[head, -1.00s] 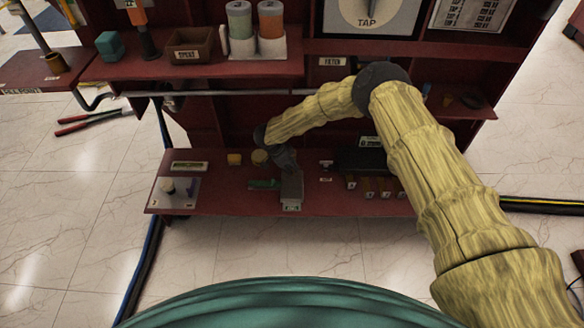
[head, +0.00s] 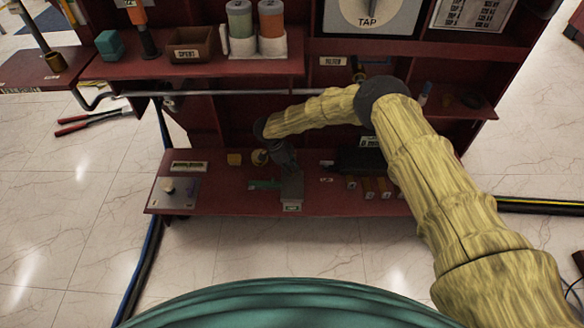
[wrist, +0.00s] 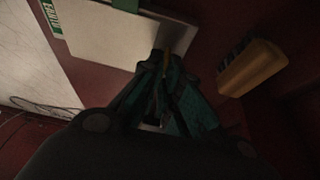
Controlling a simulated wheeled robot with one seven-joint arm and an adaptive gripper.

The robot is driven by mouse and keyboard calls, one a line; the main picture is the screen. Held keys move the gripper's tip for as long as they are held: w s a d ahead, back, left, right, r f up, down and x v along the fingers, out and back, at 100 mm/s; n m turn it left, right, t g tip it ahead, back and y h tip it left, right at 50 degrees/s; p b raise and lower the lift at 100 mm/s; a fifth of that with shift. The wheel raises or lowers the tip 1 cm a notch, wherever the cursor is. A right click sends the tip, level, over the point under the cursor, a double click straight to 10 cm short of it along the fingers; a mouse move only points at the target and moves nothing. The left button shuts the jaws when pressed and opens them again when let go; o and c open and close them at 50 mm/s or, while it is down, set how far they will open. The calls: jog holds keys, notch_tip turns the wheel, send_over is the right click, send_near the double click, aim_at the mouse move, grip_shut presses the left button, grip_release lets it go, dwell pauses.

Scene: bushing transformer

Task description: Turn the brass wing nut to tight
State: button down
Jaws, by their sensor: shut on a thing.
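My gripper (head: 289,168) points down at the grey block (head: 291,188) on the low red shelf. In the wrist view the fingers of my gripper (wrist: 166,62) come together on a small brass-coloured piece (wrist: 168,50), which seems to be the wing nut. It sits by the edge of the pale face of the block (wrist: 95,35). The fingers hide most of it, so I cannot tell its wing angle or how tight it is. A green bar (head: 263,184) sticks out from the block's left side.
A yellow block (wrist: 250,68) is close to the fingers. A grey plate with a knob (head: 173,195) is at the shelf's left end. Several small labelled pieces (head: 368,187) stand to the right. A pipe (head: 220,93) and the upper shelf (head: 200,70) lie above.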

jog(key=shift+s+f, duration=0.1)
jog(key=shift+f, duration=0.05)
jog(key=c, duration=1.6)
grip_release()
jog(key=shift+c, duration=0.2)
jog(key=shift+r, duration=0.2)
jog(key=shift+a+r, duration=0.15)
jog(key=shift+r, duration=0.15)
jog(key=v, duration=0.6)
jog(key=shift+r, duration=0.2)
jog(key=shift+a, duration=0.1)
